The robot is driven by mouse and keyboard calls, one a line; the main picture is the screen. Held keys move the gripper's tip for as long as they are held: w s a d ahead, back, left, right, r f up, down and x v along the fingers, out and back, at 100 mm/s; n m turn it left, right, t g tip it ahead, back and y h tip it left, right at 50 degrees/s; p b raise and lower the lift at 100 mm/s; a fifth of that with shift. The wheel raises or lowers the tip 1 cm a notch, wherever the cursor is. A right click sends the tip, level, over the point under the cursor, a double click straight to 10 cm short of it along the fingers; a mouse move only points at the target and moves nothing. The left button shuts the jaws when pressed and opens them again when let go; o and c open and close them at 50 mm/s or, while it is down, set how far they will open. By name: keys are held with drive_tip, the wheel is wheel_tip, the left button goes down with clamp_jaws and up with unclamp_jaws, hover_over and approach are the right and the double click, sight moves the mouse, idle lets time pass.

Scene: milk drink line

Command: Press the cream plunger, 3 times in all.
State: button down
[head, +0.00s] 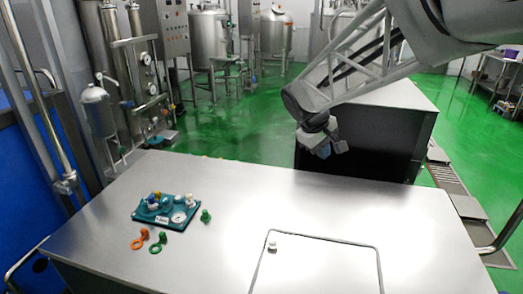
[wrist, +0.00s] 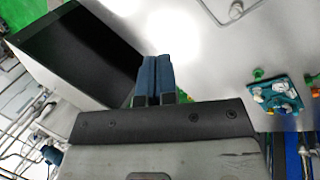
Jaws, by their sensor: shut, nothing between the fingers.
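A teal panel (head: 148,213) lies on the left part of the steel table and carries several small fittings. A cream-white knob (head: 187,199) stands at its far right part; it looks like the cream plunger, but it is too small to be sure. A white dial (head: 179,217), a yellow piece (head: 157,195) and a white piece (head: 152,200) are also on the panel. The teal panel shows in the wrist view too (wrist: 291,100), at the right edge. My gripper (head: 325,151) is raised well to the right of the panel, apart from it. Its blue fingers (wrist: 158,72) are together and empty.
A green piece (head: 205,215) stands right of the panel. An orange ring piece (head: 138,241) and a green ring piece (head: 157,244) lie in front. The table (head: 240,205) between is clear. A dark cabinet (head: 350,145) stands behind.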

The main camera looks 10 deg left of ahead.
drive_tip(key=w+a+f+n+t, duration=0.1)
drive_tip(key=w+a+f+n, duration=0.25)
drive_tip(key=w+a, duration=0.65)
drive_tip(key=n+t, duration=0.4)
drive_tip(key=n, duration=0.5)
hover_over(189, 196)
wheel_tip(189, 196, down, 22)
drive_tip(key=shift+f, duration=0.2)
drive_tip(key=shift+w+f, duration=0.1)
drive_tip(key=shift+f, duration=4.15)
